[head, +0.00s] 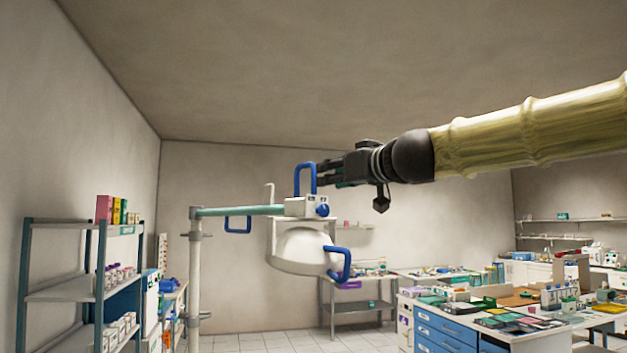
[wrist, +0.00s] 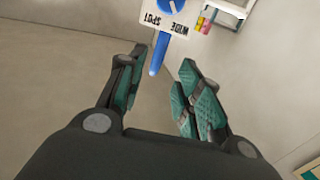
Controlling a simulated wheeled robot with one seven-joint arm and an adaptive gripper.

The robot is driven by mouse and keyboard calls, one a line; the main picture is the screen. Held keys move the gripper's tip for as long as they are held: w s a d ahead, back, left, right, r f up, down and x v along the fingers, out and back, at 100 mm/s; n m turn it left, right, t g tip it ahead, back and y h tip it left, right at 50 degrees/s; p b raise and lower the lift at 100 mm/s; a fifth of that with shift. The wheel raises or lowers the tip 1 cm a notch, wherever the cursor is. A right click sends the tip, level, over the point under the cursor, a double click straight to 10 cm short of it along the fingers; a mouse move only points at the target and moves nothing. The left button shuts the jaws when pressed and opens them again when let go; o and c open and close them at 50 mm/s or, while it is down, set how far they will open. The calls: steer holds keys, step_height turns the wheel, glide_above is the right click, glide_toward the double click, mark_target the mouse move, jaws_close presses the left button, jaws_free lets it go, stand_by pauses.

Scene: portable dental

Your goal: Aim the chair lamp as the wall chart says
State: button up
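The chair lamp (head: 297,250) hangs from a teal arm (head: 240,211) on a white post, its pale head tilted. It has a blue loop handle (head: 304,166) on top and another blue handle (head: 343,272) at lower right. A white box with a blue knob (head: 323,210) sits above the head. In the wrist view its plate (wrist: 165,20) reads WIDE and SPOT, upside down. My gripper (head: 325,173) is at the top handle. In the wrist view my gripper (wrist: 163,65) is open, with a blue bar (wrist: 159,55) between its fingertips; contact is unclear. I cannot identify the wall chart.
A shelf rack (head: 65,290) with boxes and bottles stands at left. A blue drawer cabinet (head: 445,335) with a cluttered top is at lower right. A metal side table (head: 352,307) stands behind the lamp.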

mark_target(314, 182)
steer(key=shift+f+p+x, duration=0.2)
steer(key=shift+p+x, duration=0.6)
steer(key=shift+x, duration=3.55)
steer(key=shift+w, duration=0.2)
steer(key=shift+d, duration=0.1)
jaws_close()
